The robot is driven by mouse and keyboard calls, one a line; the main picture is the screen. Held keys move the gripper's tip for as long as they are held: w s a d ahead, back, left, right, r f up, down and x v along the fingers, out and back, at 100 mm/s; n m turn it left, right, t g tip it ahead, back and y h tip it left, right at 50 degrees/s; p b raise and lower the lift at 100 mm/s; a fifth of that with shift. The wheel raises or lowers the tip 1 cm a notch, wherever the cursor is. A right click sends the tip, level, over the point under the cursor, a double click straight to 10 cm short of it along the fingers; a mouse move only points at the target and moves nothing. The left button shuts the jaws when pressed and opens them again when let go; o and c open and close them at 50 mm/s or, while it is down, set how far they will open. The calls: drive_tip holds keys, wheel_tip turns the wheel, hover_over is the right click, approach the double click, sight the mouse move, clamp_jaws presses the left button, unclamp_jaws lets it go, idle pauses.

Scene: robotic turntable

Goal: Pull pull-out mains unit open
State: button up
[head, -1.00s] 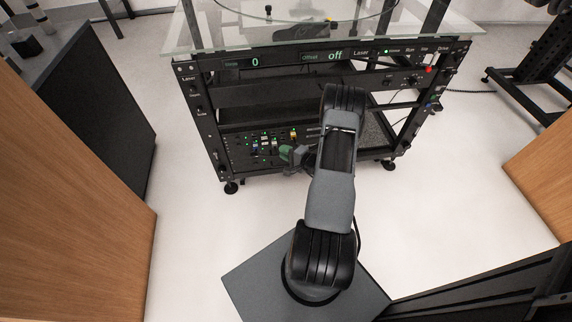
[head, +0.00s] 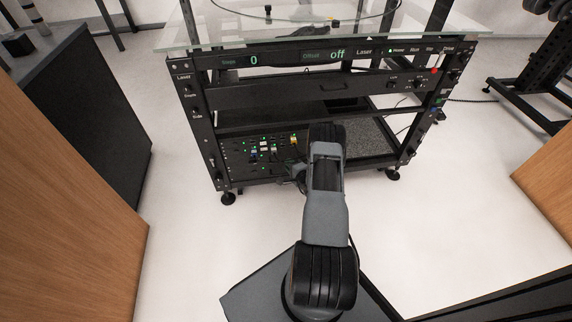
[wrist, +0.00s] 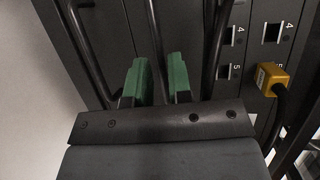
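The pull-out mains unit seems to be the low dark panel (head: 235,151) with sockets, small green lights and coloured plugs, at the lower left of the rack. I cannot tell whether it is drawn out. My gripper (head: 297,172) is at its lower front, partly hidden by my arm. In the wrist view, the green fingertips of my gripper (wrist: 159,78) are apart, close to the dark panel (wrist: 195,15). A dark bar or cable (wrist: 154,35) runs down between them; contact is not clear. A yellow plug (wrist: 271,78) is right of the fingers, near sockets marked 4 and 5.
The black rack (head: 203,130) carries a glass top (head: 400,33) and a display strip above the panel. A dark cabinet (head: 85,120) and wooden panel (head: 70,200) stand left, another wooden panel (head: 550,190) right. White floor is free on both sides.

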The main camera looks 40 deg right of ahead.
drive_tip(key=shift+w+f+b, duration=0.15)
drive_tip(key=shift+w+b, duration=0.05)
drive_tip(key=shift+w, duration=0.6)
drive_tip(key=shift+w+f+b, duration=0.15)
drive_tip(key=shift+w, duration=0.65)
drive_tip(key=shift+d, duration=0.1)
clamp_jaws()
